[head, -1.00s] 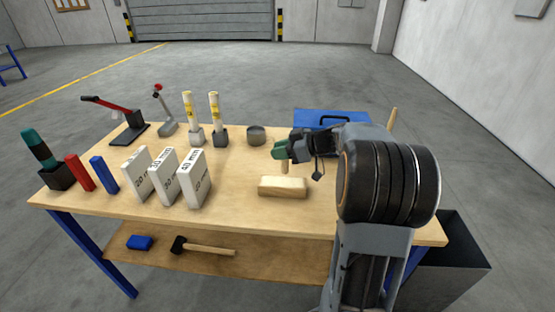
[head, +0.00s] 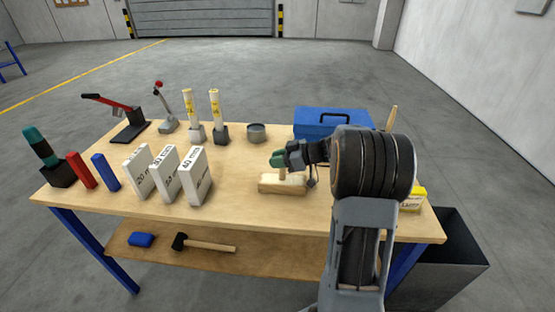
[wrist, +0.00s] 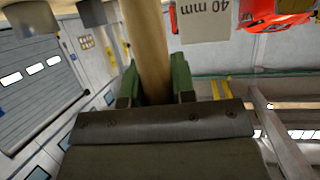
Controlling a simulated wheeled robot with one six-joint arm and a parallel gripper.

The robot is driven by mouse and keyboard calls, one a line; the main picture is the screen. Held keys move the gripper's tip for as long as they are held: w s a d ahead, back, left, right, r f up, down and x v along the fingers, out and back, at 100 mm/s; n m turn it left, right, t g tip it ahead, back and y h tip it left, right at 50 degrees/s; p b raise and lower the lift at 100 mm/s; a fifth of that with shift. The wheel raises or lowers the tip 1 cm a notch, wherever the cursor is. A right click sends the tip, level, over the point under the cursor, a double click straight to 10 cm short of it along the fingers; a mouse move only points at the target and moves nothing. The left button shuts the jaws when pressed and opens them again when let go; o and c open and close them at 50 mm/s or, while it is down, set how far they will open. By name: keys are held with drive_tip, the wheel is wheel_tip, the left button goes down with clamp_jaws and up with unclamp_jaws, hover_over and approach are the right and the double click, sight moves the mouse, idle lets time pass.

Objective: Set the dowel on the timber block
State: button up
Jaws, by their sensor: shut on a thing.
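My gripper (head: 278,158) has green fingers and is shut on the dowel. A short light wooden part of the dowel (head: 283,174) shows below the fingers, over the timber block (head: 268,187). Its lower end looks to be at the block's top; I cannot tell if it touches. The block lies on the bench near the front edge. In the wrist view the dowel (wrist: 147,40) runs upright between the green fingers of my gripper (wrist: 157,82); its other end is hidden there.
White gauge blocks (head: 197,178), one marked 40 mm, stand left of the timber block. A grey round tin (head: 256,133) and a blue toolbox (head: 315,122) are behind. A yellow box (head: 415,198) is at the right. The bench (head: 235,200) between gauge blocks and timber block is clear.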

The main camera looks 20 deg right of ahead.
drive_tip(key=shift+f+b, duration=0.15)
drive_tip(key=shift+b, duration=0.15)
drive_tip(key=o, duration=0.9)
drive_tip(key=shift+s+d+r+p, duration=0.1)
drive_tip(key=shift+r+p, duration=0.2)
drive_tip(key=shift+p, duration=0.15)
drive_tip(key=b+v, duration=0.2)
drive_tip(key=v, duration=0.9)
drive_tip(key=s+a+f+m+g+h, duration=0.2)
drive_tip(key=s+a+f+m+h, duration=0.2)
drive_tip(key=s+a, duration=0.4)
drive_tip(key=s+a+f+m+g+h, duration=0.3)
drive_tip(key=s+a+m+h, duration=0.3)
drive_tip(key=s+a, duration=0.2)
drive_tip(key=shift+s+a+f, duration=0.2)
drive_tip(key=shift+a+f, duration=0.25)
drive_tip(key=shift+a, duration=0.4)
